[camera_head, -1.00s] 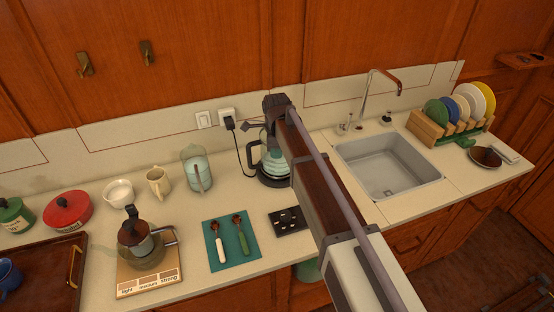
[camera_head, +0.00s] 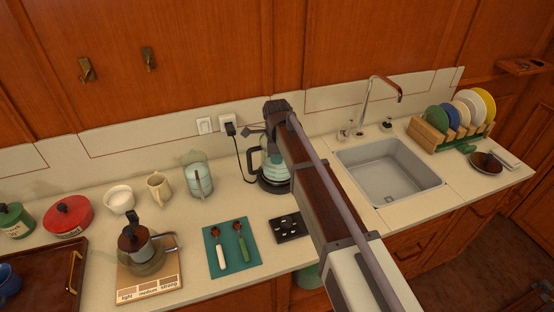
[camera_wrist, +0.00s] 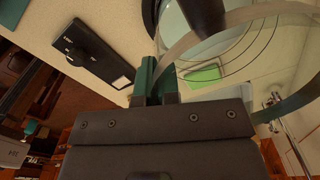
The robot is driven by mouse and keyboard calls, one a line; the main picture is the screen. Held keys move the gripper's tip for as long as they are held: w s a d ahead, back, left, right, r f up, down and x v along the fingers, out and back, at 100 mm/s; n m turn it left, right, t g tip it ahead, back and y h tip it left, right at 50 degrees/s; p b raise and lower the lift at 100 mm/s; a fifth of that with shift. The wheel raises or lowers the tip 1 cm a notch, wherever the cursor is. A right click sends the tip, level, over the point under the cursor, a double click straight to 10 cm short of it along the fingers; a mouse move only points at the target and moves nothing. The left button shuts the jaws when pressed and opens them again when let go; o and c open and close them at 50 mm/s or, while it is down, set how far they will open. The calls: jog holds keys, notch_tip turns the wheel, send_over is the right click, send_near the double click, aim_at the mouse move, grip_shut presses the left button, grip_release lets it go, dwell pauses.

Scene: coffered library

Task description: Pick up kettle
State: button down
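The glass kettle (camera_head: 271,166) with a dark handle stands upright on its round black base on the counter, partly hidden by my arm in the head view. In the wrist view, clear curved glass that looks like the kettle (camera_wrist: 235,50) fills the top right, with a dark rounded part over it. My gripper (camera_head: 273,122) is just above and in front of the kettle in the head view. In the wrist view, my gripper (camera_wrist: 157,88) shows short dark-green parts close to the glass. Whether they touch the kettle or close on anything is unclear.
A corded plug (camera_head: 230,128) runs from the wall to the base. A teal mat (camera_head: 220,263) holds two utensils.

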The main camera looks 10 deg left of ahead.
jog(key=shift+r+p, duration=4.85)
jog(key=shift+r, duration=0.1)
jog(key=shift+f, duration=0.1)
notch_tip(320, 180, down, 9)
jog(key=b, duration=0.9)
jog(key=shift+r, duration=0.2)
jog(key=shift+s+d+f+b, duration=0.1)
jog(key=shift+f+b, duration=0.4)
jog(key=shift+f, duration=0.05)
jog(key=shift+s+f, duration=0.1)
jog(key=c, duration=1.3)
grip_release()
jog(key=shift+o, duration=0.2)
notch_tip(320, 180, up, 11)
jog(key=p, duration=1)
jog(key=shift+p, duration=0.3)
